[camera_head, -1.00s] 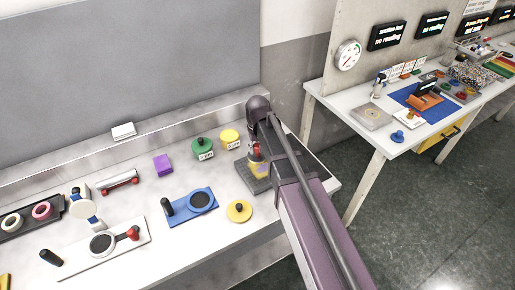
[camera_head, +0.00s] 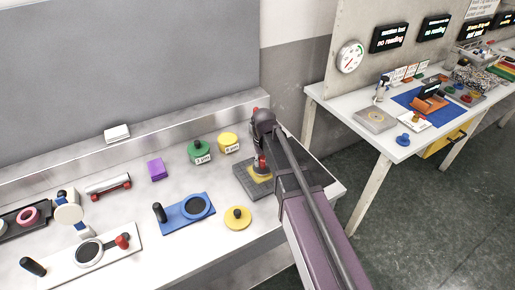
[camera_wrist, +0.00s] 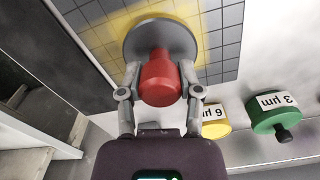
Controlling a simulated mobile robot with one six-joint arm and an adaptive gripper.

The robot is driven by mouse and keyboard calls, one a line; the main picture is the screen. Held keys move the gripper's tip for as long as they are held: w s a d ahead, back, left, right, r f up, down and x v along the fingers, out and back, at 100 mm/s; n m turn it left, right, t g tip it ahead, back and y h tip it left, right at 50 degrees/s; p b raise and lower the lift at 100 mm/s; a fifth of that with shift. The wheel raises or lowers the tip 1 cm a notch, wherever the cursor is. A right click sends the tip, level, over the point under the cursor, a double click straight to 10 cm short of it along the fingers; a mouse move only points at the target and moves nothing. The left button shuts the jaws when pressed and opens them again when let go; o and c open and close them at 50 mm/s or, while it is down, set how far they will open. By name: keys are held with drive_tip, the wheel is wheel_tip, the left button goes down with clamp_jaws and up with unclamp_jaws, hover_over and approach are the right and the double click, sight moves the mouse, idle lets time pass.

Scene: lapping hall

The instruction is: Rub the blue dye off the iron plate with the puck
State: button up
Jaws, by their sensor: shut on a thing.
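The iron plate is a dark grey gridded slab (camera_head: 243,178) at the right end of the bench. It carries a yellow patch (camera_wrist: 112,32); I see no blue on the part that shows. The puck, a grey disc (camera_wrist: 135,42) with a red knob (camera_wrist: 160,78), rests over the yellow patch, apparently flat on the plate. My gripper (camera_wrist: 160,84) is shut on the red knob, one finger at each side. In the head view my arm and gripper (camera_head: 262,160) hide part of the puck and plate.
Green (camera_head: 199,151) and yellow (camera_head: 228,142) labelled weight-like pots stand beside the plate. A yellow knobbed disc (camera_head: 237,218) and a blue board (camera_head: 187,212) lie to the left. A wall (camera_head: 130,60) rises behind. A second table (camera_head: 400,150) stands to the right.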

drive_tip(key=shift+w+d+r, duration=0.1)
drive_tip(key=shift+w+d, duration=0.25)
drive_tip(key=shift+d, duration=0.35)
drive_tip(key=shift+a, duration=0.1)
drive_tip(key=shift+s+a, duration=0.3)
drive_tip(key=shift+a, duration=0.3)
drive_tip(key=shift+s+a, duration=0.65)
drive_tip(key=shift+a, duration=0.1)
drive_tip(key=shift+s+a+r+p, duration=0.15)
drive_tip(key=shift+a+r+p, duration=0.1)
drive_tip(key=shift+r+p, duration=0.6)
wheel_tip(320, 180, up, 6)
drive_tip(key=p, duration=0.5)
drive_tip(key=shift+f+p, duration=0.15)
drive_tip(key=shift+p, duration=0.25)
drive_tip(key=shift+f, duration=0.15)
